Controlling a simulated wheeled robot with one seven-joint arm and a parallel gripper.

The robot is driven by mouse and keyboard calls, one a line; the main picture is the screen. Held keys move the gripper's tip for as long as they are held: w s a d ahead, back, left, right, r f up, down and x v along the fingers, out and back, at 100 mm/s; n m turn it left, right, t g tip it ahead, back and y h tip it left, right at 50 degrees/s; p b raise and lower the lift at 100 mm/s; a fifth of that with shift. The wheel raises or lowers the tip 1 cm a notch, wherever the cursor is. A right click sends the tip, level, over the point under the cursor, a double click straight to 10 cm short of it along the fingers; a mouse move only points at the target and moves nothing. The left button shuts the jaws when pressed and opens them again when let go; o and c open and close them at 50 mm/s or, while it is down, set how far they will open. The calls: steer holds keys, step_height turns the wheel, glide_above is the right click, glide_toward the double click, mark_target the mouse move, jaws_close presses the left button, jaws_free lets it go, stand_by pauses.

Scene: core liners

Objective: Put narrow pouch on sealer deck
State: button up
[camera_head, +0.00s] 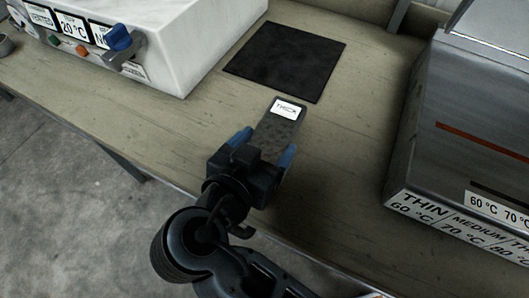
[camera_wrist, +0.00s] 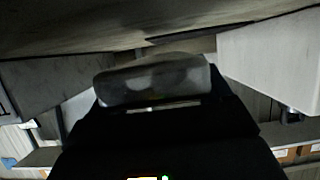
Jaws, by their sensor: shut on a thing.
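The narrow pouch (camera_head: 283,128) is a grey, speckled strip with a white label that seems to read THICK. My gripper (camera_head: 264,147) is shut on its near part, with a blue fingertip on each side. The labelled end points away from me, toward the black mat. In the wrist view the held piece (camera_wrist: 155,80) looks pale and translucent, lying across the front of the gripper. The sealer (camera_head: 455,130) appears to be the metal machine at the right, apart from the pouch. Its front strip reads THIN, MEDIUM and temperatures. Its deck is only partly in view.
A flat black mat (camera_head: 286,60) lies on the worktable (camera_head: 345,150) just beyond the pouch. A white box (camera_head: 165,45) with a blue knob (camera_head: 119,38) and labels, one reading 20 °C, stands at the upper left. Bare tabletop lies between mat and sealer.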

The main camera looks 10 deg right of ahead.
steer(key=shift+f, duration=1.75)
steer(key=shift+f, duration=0.2)
steer(key=o, duration=1)
steer(key=shift+o, duration=0.2)
